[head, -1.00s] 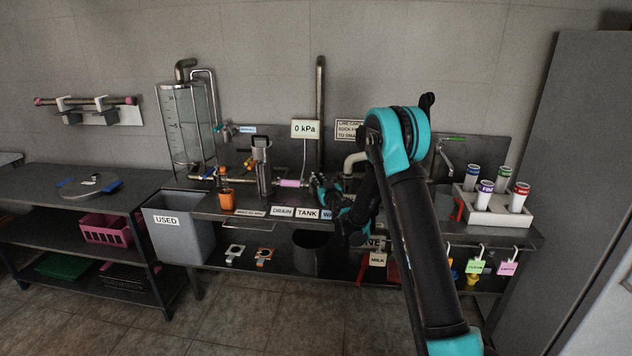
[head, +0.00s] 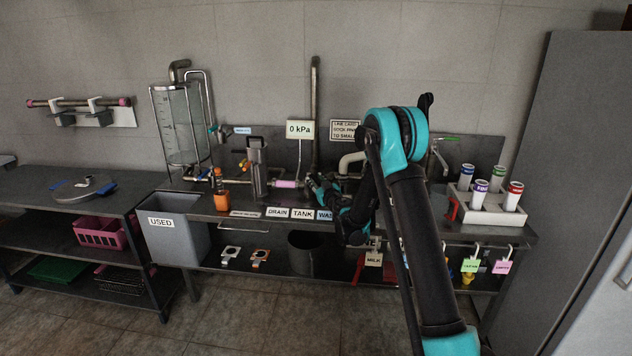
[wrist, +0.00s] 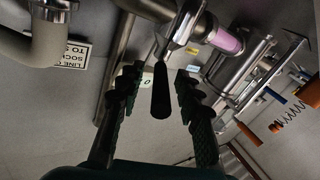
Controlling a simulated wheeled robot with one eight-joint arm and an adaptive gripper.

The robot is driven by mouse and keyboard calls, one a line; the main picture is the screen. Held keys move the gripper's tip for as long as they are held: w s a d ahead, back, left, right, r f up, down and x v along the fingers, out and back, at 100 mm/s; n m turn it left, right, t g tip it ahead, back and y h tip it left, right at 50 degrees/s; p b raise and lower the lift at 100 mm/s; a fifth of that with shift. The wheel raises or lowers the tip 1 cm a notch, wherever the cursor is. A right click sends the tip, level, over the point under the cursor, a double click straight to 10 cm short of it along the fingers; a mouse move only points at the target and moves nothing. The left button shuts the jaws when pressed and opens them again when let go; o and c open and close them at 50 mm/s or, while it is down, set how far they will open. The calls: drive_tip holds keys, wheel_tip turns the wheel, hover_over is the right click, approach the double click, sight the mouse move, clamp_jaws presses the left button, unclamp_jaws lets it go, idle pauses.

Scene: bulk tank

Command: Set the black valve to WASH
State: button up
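The black valve handle (wrist: 160,92) hangs between the two fingers of my gripper (wrist: 158,76) in the wrist view. The fingers are open, with a gap on both sides of the handle. In the head view my gripper (head: 316,186) is at the pipework, just right of the pink pipe section (head: 286,184), and hides the valve. Below it on the bench edge are the labels DRAIN (head: 277,212), TANK (head: 302,214) and a partly covered one reading WAS (head: 325,215). Which label the handle points at cannot be told.
A gauge sign reads 0 kPa (head: 300,130). A metal cylinder (head: 257,168) and an orange bottle (head: 221,198) stand left of my gripper. A glass tank (head: 180,125) is at the back left. A rack (head: 490,207) of capped tubes stands on the right.

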drive_tip(key=v, duration=1.2)
drive_tip(key=shift+w+a, duration=0.1)
drive_tip(key=shift+c, duration=1.2)
drive_tip(key=shift+a, duration=0.25)
drive_tip(key=shift+c, duration=1.3)
drive_tip(key=s+a+n+h, duration=0.1)
drive_tip(key=a+n, duration=0.1)
drive_tip(key=n, duration=0.1)
drive_tip(key=s+a+r+n+h, duration=0.1)
drive_tip(key=a+n, duration=0.1)
drive_tip(key=n, duration=0.1)
drive_tip(key=s+a+n+t+h, duration=0.1)
drive_tip(key=a+n, duration=0.1)
drive_tip(key=shift+s+a+r+n+h, duration=0.15)
drive_tip(key=shift+a+r+n+h, duration=0.15)
drive_tip(key=shift+a+r+n, duration=0.1)
clamp_jaws()
drive_tip(key=w+f+n, duration=0.1)
drive_tip(key=w+n, duration=0.1)
drive_tip(key=w, duration=0.8)
drive_tip(key=shift+w+d+f+h, duration=0.2)
drive_tip(key=shift+h, duration=0.1)
